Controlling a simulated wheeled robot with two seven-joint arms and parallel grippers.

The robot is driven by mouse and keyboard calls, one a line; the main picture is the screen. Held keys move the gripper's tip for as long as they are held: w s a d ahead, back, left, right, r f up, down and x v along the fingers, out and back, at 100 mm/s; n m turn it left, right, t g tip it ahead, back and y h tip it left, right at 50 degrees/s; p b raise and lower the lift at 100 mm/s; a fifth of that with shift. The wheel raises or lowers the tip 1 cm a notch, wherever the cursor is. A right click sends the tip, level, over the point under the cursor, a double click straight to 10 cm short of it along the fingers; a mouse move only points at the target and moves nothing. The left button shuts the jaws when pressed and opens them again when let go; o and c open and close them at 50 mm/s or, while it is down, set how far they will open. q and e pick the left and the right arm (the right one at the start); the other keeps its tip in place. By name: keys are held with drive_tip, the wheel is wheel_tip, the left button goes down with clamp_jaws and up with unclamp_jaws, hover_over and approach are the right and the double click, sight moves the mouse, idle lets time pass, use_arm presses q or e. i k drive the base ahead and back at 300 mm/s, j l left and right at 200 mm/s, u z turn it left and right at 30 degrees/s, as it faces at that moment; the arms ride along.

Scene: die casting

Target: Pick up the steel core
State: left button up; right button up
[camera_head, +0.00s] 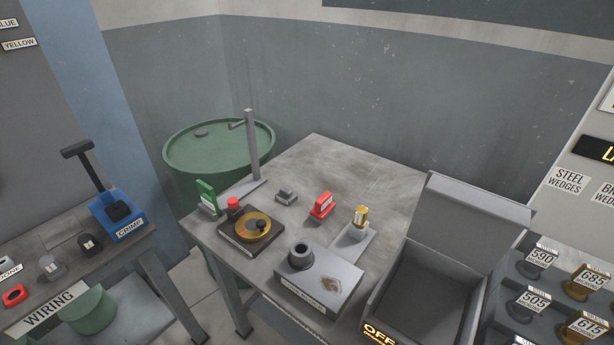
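No part labelled as the steel core can be read. A small dark grey metal piece (286,197) lies on the grey worktable (345,165) towards its left side. A dark hollow cylinder (301,256) stands upright on a grey block (322,281) with a label on its front. I cannot tell which of these, if either, is the steel core. Neither of my grippers is in view.
A brass-topped piece (360,216) stands on a light plate, near a red labelled block (321,205). A brass dish (252,228) sits on a dark base. An open grey box (468,236) stands at right, a wiring bench (75,267) at left. The table's back is clear.

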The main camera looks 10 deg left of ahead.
sight(285, 194)
drive_tip(key=i+j+z, duration=0.1)
drive_tip(key=j+z, duration=0.35)
drive_tip(key=j, duration=0.3)
drive_tip(key=j+z, duration=0.45)
drive_tip(key=j, duration=0.35)
